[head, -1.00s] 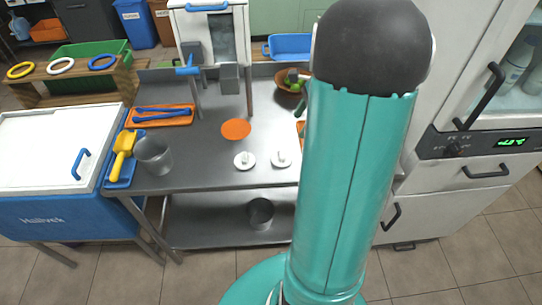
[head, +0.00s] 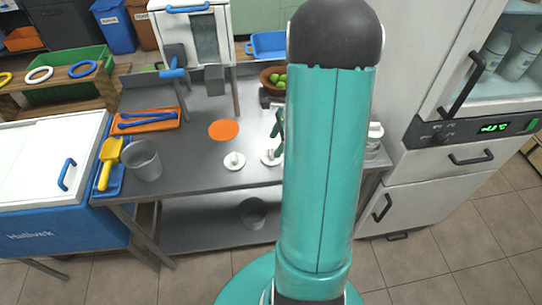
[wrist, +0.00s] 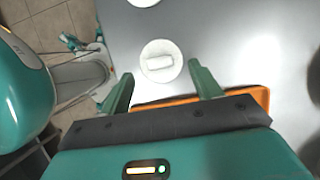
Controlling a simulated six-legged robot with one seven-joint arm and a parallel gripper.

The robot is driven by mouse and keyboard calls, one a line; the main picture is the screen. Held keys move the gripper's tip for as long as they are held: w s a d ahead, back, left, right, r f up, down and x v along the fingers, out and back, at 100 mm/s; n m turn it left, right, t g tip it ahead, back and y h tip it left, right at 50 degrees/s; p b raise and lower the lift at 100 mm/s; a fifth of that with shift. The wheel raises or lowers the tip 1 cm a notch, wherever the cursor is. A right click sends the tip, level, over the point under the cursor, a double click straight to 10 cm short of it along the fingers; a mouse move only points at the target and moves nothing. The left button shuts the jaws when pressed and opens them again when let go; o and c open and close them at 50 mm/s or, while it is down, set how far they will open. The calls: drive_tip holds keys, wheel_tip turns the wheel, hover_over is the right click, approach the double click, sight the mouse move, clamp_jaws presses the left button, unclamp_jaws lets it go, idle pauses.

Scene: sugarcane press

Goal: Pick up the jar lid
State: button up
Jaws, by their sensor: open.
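Two white round lids with raised knobs lie on the steel table (head: 190,170): a left lid (head: 234,162) and a right lid (head: 269,157), partly hidden by my arm in the head view. In the wrist view, one lid (wrist: 160,48) lies just beyond and between the fingertips of my gripper (wrist: 160,70). The other lid (wrist: 143,2) is cut off at the top edge. My gripper is open and empty. In the head view, its green fingers (head: 279,131) show beside my arm, close to the right lid.
An orange tray (wrist: 180,98) lies beneath my gripper. An orange disc (head: 223,130), a metal cup (head: 143,160), an orange tray with blue tongs (head: 146,121) and a bowl of green fruit (head: 273,82) are on the table. A white fridge (head: 410,160) stands at right.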

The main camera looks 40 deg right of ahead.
sight(271, 152)
drive_tip(key=x, duration=0.4)
drive_tip(key=shift+s, duration=0.1)
drive_tip(key=c, duration=1)
drive_tip(key=shift+c, duration=0.2)
drive_tip(key=shift+r, duration=0.15)
